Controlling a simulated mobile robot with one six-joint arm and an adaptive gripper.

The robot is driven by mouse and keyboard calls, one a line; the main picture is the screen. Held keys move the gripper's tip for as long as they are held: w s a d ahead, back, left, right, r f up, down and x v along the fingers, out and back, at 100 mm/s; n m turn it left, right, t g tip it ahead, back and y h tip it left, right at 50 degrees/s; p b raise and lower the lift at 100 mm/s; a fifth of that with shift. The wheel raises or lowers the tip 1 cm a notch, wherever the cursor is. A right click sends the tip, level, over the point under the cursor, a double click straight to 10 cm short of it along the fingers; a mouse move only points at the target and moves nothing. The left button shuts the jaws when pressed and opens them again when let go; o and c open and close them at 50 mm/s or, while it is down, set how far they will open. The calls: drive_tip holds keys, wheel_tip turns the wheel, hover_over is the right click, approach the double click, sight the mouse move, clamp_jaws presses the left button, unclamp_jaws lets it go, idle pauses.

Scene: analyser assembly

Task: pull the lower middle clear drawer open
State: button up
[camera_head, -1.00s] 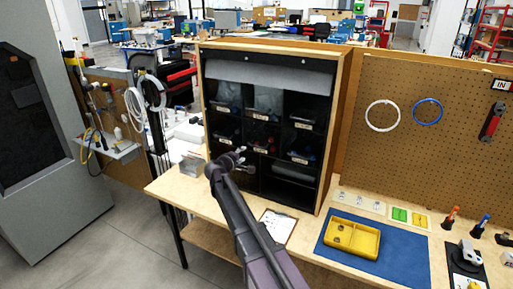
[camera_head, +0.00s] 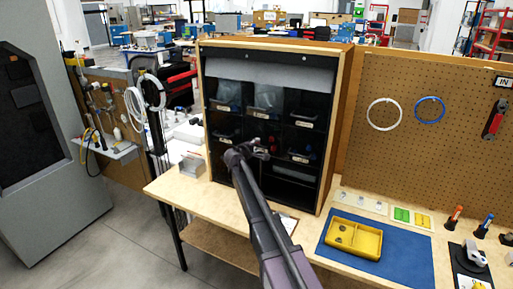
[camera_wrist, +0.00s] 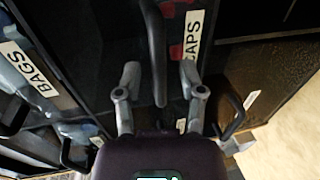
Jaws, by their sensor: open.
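The lower middle clear drawer (camera_head: 266,134) sits in the dark cabinet, with its front partly hidden behind my gripper (camera_head: 258,149). In the wrist view a dark curved handle (camera_wrist: 156,55) runs beside a CAPS label (camera_wrist: 191,50), with red contents behind it. My gripper (camera_wrist: 160,80) is open there, its two fingertips on either side of the handle's end. I cannot tell whether either finger touches it. The drawer looks closed in the cabinet.
Other labelled drawers surround it, among them one with a BAGS label (camera_wrist: 28,66). A wooden frame (camera_head: 337,120) edges the cabinet. A metal holder (camera_head: 192,165) stands at the left. A yellow tray (camera_head: 353,238) lies on a blue mat (camera_head: 408,256) at the right.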

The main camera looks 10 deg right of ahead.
drive_tip(key=shift+w+d, duration=0.15)
drive_tip(key=shift+w, duration=0.05)
clamp_jaws()
idle(0.3)
